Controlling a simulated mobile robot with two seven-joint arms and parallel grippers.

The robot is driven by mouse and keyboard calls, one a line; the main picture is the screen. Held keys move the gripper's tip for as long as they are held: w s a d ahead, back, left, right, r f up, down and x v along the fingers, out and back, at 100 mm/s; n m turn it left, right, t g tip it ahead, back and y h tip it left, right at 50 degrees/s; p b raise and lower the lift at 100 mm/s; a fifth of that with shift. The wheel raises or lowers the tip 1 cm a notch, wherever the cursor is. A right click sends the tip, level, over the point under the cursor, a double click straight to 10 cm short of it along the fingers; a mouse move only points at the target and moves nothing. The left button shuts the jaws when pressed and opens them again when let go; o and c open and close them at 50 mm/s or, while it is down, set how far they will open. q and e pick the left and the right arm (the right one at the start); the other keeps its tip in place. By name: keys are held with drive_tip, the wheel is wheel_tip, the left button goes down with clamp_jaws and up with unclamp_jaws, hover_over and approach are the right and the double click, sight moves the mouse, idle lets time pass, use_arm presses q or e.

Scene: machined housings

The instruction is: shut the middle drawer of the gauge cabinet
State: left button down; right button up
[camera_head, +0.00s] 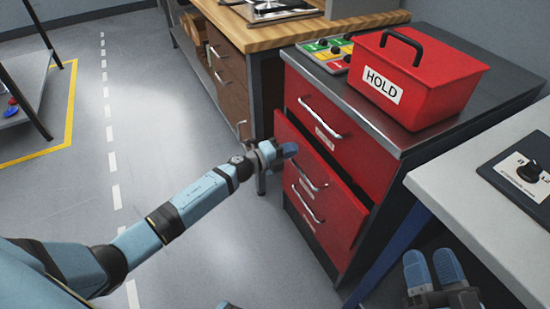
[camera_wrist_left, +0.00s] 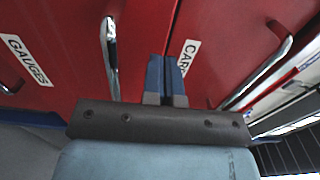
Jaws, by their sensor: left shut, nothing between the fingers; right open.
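The red gauge cabinet (camera_head: 349,154) stands right of centre with its drawers facing left. The middle drawer (camera_head: 326,169) juts out partway from the cabinet, its front standing proud of the top drawer (camera_head: 340,136). Its silver handle (camera_head: 310,179) shows. My left gripper (camera_head: 288,150) is shut and empty, close to the drawer's front at its far end. In the left wrist view its fingertips (camera_wrist_left: 167,62) are before red fronts with handles and labels; contact cannot be told. My right gripper (camera_head: 434,268) is open and empty at the lower right, away from the cabinet.
A red HOLD box (camera_head: 416,77) and a panel of coloured buttons (camera_head: 328,52) sit on the cabinet top. A wooden-topped bench (camera_head: 268,35) stands behind. A pale table (camera_head: 482,182) with a dark control box is at right. Open floor (camera_head: 190,120) lies to the left.

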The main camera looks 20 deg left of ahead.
sight(303, 143)
use_arm(q)
drive_tip(key=shift+x, duration=0.95)
drive_tip(key=x, duration=0.4)
drive_tip(key=shift+b, duration=0.35)
drive_tip(key=shift+w+d+r, duration=0.1)
drive_tip(key=shift+w, duration=0.05)
drive_tip(key=shift+r, duration=0.15)
